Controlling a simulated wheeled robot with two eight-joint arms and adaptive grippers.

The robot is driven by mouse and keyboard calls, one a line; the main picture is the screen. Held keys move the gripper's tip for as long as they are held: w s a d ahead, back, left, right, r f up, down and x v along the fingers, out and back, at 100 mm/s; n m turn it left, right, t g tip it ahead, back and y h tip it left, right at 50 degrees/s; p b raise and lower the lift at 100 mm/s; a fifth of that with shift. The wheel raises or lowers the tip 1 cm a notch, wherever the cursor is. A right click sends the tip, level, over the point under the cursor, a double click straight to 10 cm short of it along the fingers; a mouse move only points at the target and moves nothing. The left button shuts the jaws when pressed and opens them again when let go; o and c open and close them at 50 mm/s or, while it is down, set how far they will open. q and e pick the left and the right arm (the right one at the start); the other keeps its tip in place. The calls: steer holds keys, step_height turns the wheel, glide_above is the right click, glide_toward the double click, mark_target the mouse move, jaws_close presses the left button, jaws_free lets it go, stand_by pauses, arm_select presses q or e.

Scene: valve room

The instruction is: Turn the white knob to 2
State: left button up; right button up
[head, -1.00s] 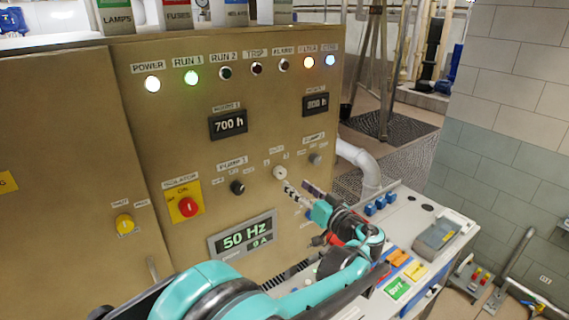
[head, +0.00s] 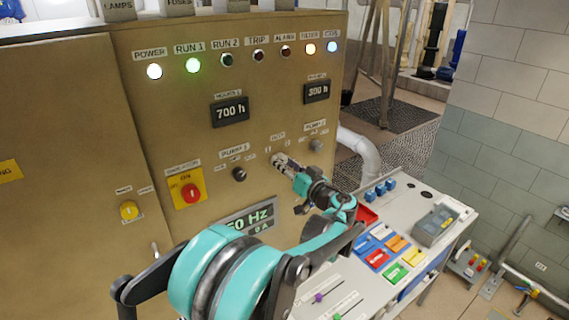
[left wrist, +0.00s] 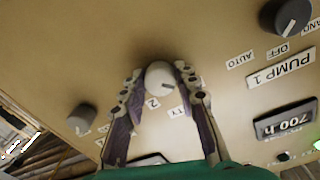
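The white knob (left wrist: 160,76) sits on the tan panel, between the two fingers of my left gripper (left wrist: 160,84) in the left wrist view. The fingers stand on either side of it with narrow gaps, so the gripper looks open around it. A dark mark on the knob points right and slightly down in that upside-down view. A label reading 2 (left wrist: 152,103) is below the knob, with another small label to its right. My right gripper is in neither view.
A dark PUMP 1 knob (head: 239,174) and a grey knob (head: 316,145) flank the white one. A desk (head: 435,205) with coloured blocks stands right.

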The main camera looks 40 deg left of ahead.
arm_select(q)
steer(key=shift+c, duration=0.9)
steer(key=shift+m, duration=0.3)
steer(key=shift+r+m+b, duration=0.15)
steer(key=shift+m+b, duration=1.75)
steer(key=shift+m, duration=6.7)
steer(key=o, duration=1.2)
steer(key=shift+c, duration=0.2)
